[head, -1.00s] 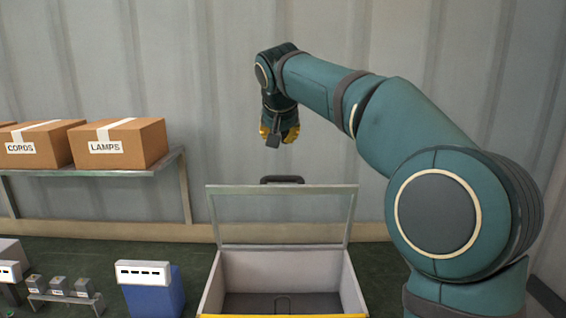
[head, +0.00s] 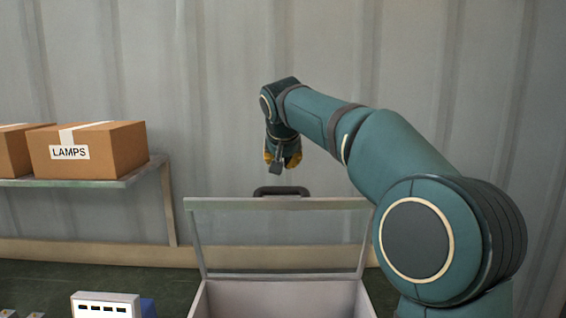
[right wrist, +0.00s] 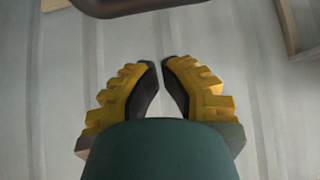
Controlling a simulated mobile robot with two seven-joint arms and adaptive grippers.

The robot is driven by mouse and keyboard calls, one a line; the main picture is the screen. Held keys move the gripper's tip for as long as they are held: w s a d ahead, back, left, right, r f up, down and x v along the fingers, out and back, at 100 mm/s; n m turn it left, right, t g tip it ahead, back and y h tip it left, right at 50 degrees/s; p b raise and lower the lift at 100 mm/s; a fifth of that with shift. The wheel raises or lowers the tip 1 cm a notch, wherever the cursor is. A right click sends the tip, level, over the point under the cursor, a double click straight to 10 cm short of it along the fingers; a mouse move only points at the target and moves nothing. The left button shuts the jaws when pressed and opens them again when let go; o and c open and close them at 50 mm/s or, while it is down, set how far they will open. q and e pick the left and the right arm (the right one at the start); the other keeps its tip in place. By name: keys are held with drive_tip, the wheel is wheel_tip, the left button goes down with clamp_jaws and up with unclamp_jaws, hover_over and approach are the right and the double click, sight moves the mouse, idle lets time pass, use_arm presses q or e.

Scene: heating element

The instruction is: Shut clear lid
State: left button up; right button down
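The clear lid (head: 280,203) stands raised at the back of an open box (head: 285,296); its see-through pane has a pale frame with a dark handle (head: 282,191) on its top edge. My right gripper (head: 278,170) hangs just above the handle in the head view and appears apart from it. In the right wrist view my right gripper (right wrist: 161,62) has its two yellow-backed fingers with a narrow gap between the tips and nothing in it. The handle also shows as a dark bar at the top of that view (right wrist: 130,8). My left gripper is out of view.
A shelf (head: 110,181) at the left holds cardboard boxes, one labelled LAMPS (head: 90,148). A white-faced device with a blue body (head: 106,305) is at the lower left. A corrugated wall (head: 420,60) closes off the back.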

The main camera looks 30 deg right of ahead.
drive_tip(key=shift+w+d+f+b, duration=0.15)
drive_tip(key=shift+f+b, duration=0.35)
drive_tip(key=shift+f, duration=0.85)
drive_tip(key=shift+w+d+f+b, duration=0.15)
drive_tip(key=shift+f+b, duration=0.35)
drive_tip(key=shift+f, duration=0.85)
drive_tip(key=shift+a, duration=0.15)
